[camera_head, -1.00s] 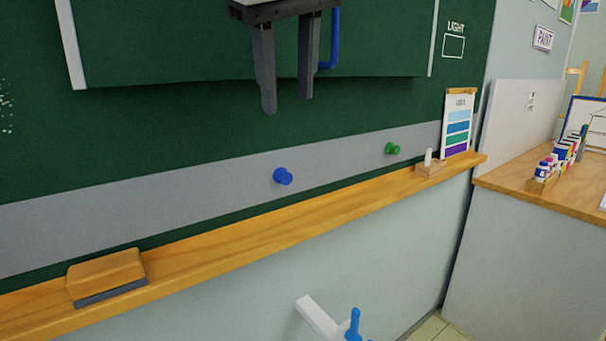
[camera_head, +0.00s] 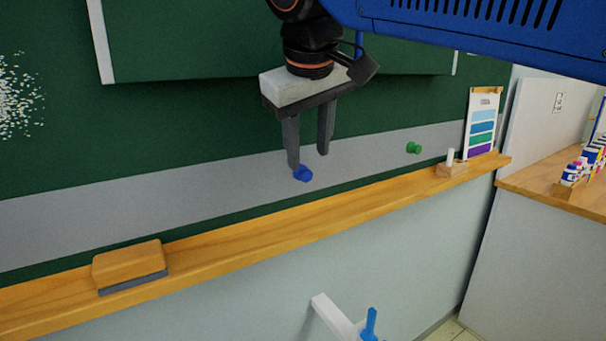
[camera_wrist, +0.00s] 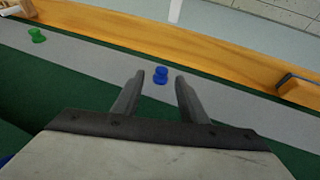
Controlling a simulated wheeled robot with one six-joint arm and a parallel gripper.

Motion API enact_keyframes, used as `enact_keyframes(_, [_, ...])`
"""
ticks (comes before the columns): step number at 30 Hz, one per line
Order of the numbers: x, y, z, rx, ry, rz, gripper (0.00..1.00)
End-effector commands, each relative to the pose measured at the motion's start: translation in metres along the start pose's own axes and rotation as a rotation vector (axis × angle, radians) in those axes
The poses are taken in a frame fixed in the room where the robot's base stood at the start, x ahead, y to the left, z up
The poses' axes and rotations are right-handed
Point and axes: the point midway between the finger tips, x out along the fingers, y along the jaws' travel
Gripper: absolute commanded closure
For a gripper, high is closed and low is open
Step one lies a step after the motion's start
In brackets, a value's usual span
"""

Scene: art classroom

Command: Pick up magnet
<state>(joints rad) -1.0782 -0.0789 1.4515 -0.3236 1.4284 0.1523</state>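A blue magnet (camera_head: 303,174) is on the grey strip of the green board, above the wooden ledge. It also shows in the wrist view (camera_wrist: 160,75), beyond and between my fingertips. A green magnet (camera_head: 413,148) is on the same strip to the right, and at the left in the wrist view (camera_wrist: 37,35). My gripper (camera_head: 310,162) is open and empty, its fingers pointing down. In the head view the left fingertip overlaps the top of the blue magnet. I cannot tell whether they touch.
A wooden ledge (camera_head: 330,210) runs under the board. An eraser (camera_head: 130,264) lies on it at left. A small holder with chalk (camera_head: 451,166) and a colour chart (camera_head: 482,125) stand at its right end. A counter with paint bottles (camera_head: 555,190) is at far right.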

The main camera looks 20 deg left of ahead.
Motion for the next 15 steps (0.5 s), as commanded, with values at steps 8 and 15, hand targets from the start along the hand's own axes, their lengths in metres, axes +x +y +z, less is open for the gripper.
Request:
enact_keyframes(8, [0.036, -0.003, -0.001, 0.001, -0.004, 0.001, 0.61])
enact_keyframes(15, [0.050, -0.004, -0.001, 0.000, -0.002, 0.000, 0.61])
